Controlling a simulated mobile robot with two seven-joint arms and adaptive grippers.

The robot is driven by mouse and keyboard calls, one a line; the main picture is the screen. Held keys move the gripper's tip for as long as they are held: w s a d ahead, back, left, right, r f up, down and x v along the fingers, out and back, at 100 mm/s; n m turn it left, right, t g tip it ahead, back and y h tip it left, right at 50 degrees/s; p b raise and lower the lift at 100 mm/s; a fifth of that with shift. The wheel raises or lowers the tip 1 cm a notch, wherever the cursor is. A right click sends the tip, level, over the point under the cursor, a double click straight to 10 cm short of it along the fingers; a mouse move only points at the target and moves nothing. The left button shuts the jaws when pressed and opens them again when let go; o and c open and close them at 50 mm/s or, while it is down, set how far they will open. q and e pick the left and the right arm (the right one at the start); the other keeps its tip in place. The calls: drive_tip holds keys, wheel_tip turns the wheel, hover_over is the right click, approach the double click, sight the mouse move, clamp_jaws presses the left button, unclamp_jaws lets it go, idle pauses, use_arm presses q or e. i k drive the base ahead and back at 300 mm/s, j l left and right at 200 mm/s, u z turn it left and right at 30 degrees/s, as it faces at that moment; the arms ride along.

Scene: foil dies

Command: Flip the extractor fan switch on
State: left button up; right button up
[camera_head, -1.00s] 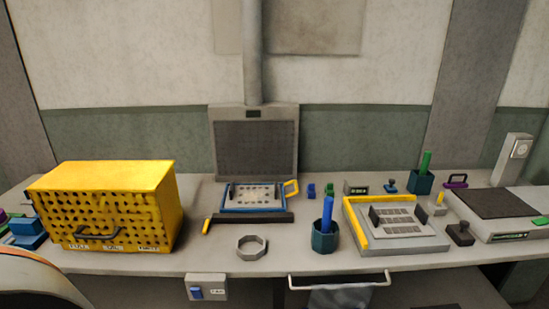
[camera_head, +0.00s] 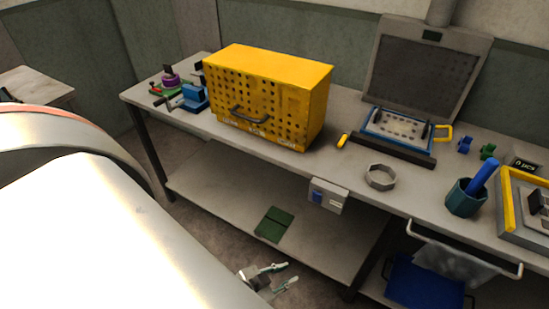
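A small grey switch box (camera_head: 327,196) with a blue rocker on its left part hangs on the front edge of the workbench, below the yellow cabinet's right side. Whether the rocker is on or off is too small to tell. The grey extractor hood (camera_head: 425,70) with a dark mesh and a duct stands at the back of the bench. My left gripper (camera_head: 283,276) is low in front of the bench, below and left of the switch box and apart from it. Its two fingers are spread with nothing between them. My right gripper is not in view.
The yellow perforated cabinet (camera_head: 265,95) stands on the workbench (camera_head: 345,160). A towel rail (camera_head: 465,249) juts out right of the switch box. A green mat (camera_head: 274,224) lies on the lower shelf.

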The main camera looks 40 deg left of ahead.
sight(317, 196)
drive_tip(key=j+u, duration=0.1)
drive_tip(key=u, duration=0.7)
